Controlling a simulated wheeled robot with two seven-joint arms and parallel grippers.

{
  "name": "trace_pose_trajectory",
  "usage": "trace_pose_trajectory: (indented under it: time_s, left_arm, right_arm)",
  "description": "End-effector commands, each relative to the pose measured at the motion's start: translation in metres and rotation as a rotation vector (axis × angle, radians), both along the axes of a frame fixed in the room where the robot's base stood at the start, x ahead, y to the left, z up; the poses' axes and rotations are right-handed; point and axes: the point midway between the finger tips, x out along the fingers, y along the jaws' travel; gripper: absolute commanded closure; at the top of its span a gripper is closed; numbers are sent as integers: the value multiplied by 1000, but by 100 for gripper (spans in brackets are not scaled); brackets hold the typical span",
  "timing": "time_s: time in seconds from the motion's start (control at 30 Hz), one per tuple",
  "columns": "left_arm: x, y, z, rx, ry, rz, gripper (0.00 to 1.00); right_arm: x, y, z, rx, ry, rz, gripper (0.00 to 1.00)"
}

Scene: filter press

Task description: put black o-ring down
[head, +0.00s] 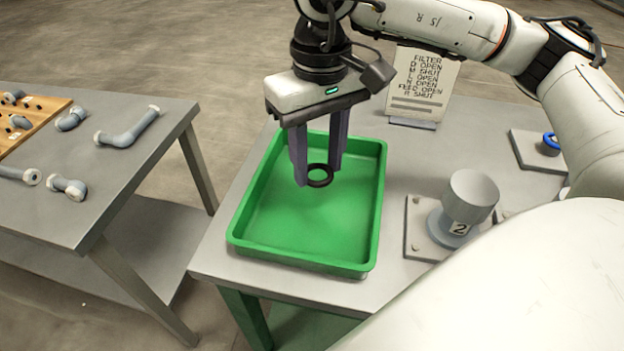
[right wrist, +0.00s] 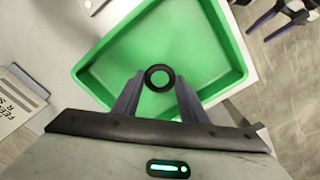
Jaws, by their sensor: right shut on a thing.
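The black o-ring (head: 320,175) is a small dark ring held at the fingertips of my right gripper (head: 318,178), over the green tray (head: 376,215). In the right wrist view the o-ring (right wrist: 159,78) sits between the two fingers, with the tray (right wrist: 238,62) behind it. The gripper points down and is shut on the ring. The tray looks empty. I cannot tell exactly how high the ring is above the tray floor. My left gripper is not in the head view; dark finger-like parts show at the upper right of the right wrist view, but I cannot tell their state.
Right of the tray stand a grey cup-shaped part labelled 2 (head: 470,197) and a blue ring (head: 551,140) on a plate. A printed sign (head: 422,85) stands behind. A separate table (head: 110,165) at left holds grey pipe pieces and a wooden board (head: 38,118).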

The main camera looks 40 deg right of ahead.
Motion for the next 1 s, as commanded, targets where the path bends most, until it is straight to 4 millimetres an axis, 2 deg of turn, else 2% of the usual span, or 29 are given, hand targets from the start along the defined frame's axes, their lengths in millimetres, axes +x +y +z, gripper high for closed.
trace_pose_trajectory:
  time_s: [0.27, 0.43, 0.83, 0.87, 0.93, 1.0]
  left_arm:
    - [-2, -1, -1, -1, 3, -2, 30]
    - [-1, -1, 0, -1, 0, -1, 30]
    - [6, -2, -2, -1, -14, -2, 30]
    - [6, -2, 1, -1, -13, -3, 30]
    - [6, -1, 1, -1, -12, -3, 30]
    - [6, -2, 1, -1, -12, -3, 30]
  right_arm:
    - [0, 0, -26, 0, 2, 0, 85]
    - [0, 0, -50, -1, 1, 0, 85]
    - [0, 0, -58, 1, 0, 0, 85]
    - [0, 0, -56, 1, -1, 0, 56]
    - [0, 0, -56, 1, -1, 0, 44]
    - [0, 0, -56, 1, -1, 0, 42]
